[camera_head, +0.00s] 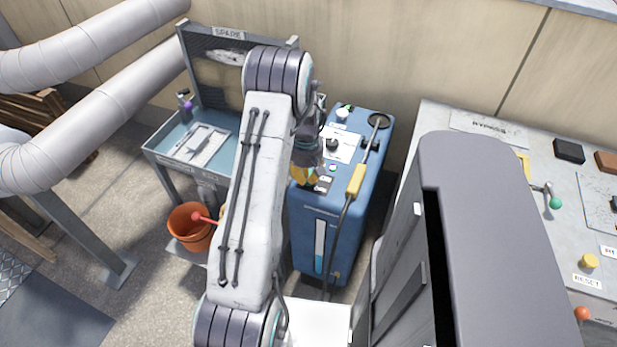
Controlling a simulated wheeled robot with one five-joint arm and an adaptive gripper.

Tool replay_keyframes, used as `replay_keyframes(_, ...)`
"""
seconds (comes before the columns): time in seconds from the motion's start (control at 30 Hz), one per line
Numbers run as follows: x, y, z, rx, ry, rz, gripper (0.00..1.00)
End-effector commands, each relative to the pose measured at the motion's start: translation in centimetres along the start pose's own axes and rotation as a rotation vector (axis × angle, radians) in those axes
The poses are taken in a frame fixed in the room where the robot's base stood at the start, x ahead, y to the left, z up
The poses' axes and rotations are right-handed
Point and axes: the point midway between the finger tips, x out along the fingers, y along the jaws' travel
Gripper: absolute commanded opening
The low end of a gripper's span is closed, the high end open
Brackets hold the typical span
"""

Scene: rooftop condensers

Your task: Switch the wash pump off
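A blue wash unit (318,228), which looks like the wash pump, stands behind my arm against the wall. Its top carries a white panel (341,143) with a dark knob (332,145), a small lamp (332,167) and a small dark-labelled control (322,184). A wand with a yellow grip (356,180) lies along its right side, with a black hose hanging down. My gripper (305,176) points down over the left part of the unit's top, close to the panel. My arm hides the unit's left edge; I cannot tell whether the fingers touch anything.
A blue-topped bench (171,146) marked SPARE stands left, with an orange bucket (189,228) beside it. A grey console (468,116) with a BYPASS label, a green-knobbed lever (554,201) and a yellow RESET button (590,261) stands right. Thick pipes (95,125) run upper left.

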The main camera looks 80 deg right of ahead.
Motion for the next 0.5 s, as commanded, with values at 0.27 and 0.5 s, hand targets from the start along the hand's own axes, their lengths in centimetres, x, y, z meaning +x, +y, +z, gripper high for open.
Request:
replay_keyframes(0.27,0.26,0.00,0.00,0.000,0.000,0.000,0.00)
replay_keyframes(0.5,-0.44,0.01,0.00,0.000,0.000,0.000,0.00)
